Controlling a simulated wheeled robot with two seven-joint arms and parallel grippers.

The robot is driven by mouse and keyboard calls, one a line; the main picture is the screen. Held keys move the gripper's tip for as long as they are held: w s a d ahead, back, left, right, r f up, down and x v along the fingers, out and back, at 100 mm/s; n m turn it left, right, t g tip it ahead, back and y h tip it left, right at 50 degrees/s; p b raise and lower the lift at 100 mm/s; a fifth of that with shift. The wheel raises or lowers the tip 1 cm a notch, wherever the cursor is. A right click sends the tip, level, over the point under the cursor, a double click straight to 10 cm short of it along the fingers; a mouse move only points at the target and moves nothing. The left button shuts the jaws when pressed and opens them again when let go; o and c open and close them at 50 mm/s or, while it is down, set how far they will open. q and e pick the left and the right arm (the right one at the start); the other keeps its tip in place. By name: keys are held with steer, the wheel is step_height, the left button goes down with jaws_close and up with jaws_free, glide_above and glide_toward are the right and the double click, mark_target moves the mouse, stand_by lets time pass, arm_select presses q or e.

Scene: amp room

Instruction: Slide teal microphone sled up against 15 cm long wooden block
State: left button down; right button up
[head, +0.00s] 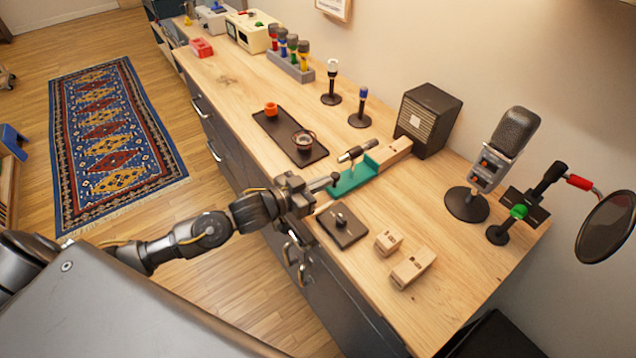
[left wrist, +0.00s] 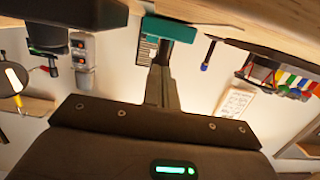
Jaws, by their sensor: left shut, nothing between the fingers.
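The teal microphone sled (head: 350,180) lies on the wooden counter with a small dark and silver microphone (head: 357,152) above it. A long pale wooden block (head: 393,154) lies at its far right end, close to the speaker. Sled and block look very close or touching; I cannot tell which. My left gripper (head: 332,180) is shut and empty, its fingertips at the near left end of the sled. In the left wrist view the shut fingers (left wrist: 162,85) point at the teal sled (left wrist: 168,28); whether they touch it is unclear. My right gripper is out of view.
A dark plate with a knob (head: 342,226) and two shorter wooden blocks (head: 388,241) (head: 412,268) lie nearer. A dark tray (head: 275,132) lies to the left. The speaker (head: 428,118) and large microphone (head: 505,145) stand behind. Bare counter lies right of the sled.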

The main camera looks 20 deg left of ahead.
arm_select(q)
steer(key=shift+w+r, duration=0.15)
steer(key=shift+r, duration=0.15)
steer(key=shift+r, duration=0.1)
steer(key=shift+s+p, duration=0.2)
steer(key=shift+p, duration=0.2)
steer(key=shift+s+a+r+p, duration=0.15)
steer(key=shift+s+a+p, duration=0.1)
steer(key=shift+s+p, duration=0.25)
steer(key=p+v, duration=0.2)
steer(key=v, duration=0.2)
steer(key=shift+s+a+r, duration=0.15)
steer(key=shift+s+a, duration=0.15)
steer(key=shift+s, duration=0.15)
